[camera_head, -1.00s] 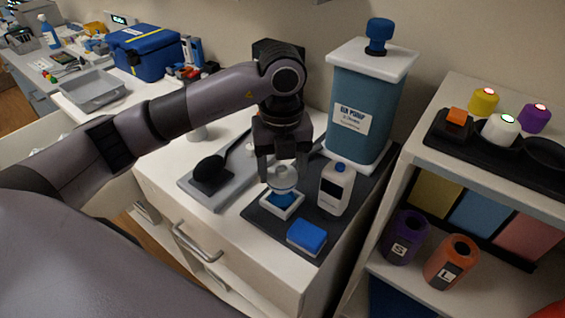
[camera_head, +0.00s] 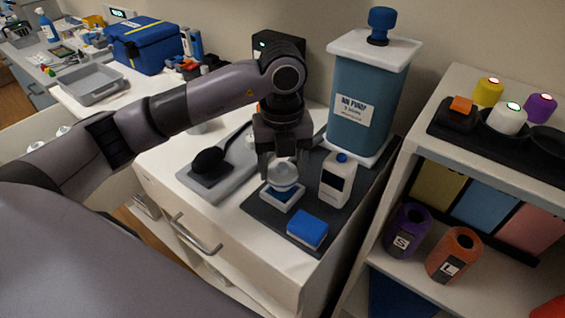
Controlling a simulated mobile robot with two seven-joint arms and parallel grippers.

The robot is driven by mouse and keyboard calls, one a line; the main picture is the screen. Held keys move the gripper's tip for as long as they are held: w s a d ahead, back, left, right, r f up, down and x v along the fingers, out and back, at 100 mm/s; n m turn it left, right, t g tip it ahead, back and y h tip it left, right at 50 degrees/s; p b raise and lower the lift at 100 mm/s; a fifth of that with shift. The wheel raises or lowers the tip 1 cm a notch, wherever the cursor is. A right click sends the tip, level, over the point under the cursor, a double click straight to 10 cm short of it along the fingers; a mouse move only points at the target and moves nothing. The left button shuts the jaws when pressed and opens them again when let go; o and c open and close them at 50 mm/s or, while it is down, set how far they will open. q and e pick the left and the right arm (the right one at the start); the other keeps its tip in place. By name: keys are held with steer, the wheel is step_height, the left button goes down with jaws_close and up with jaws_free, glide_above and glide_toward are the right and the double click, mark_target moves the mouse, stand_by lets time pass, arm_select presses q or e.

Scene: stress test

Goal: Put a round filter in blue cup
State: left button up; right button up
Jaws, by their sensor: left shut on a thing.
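My left gripper (camera_head: 283,170) points down over the counter, its fingers closed around a small round white thing (camera_head: 284,174). This may be the round filter, but the fingers partly cover it. It sits just over a small square white holder with a blue inside (camera_head: 282,197); I cannot tell whether they touch. No thing shows plainly as a blue cup. My right gripper is not in view.
A white bottle with a blue cap (camera_head: 337,182) stands close right of the gripper, before a tall blue container (camera_head: 362,105). A blue block (camera_head: 307,229) lies in front on the dark mat (camera_head: 262,213). A grey tray with a black tool (camera_head: 205,163) is left.

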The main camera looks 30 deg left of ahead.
arm_select(q)
steer(key=shift+f+b, duration=1.05)
steer(key=shift+f, duration=0.35)
stand_by(0.5)
steer(key=o, duration=1.1)
steer(key=shift+r, duration=3.65)
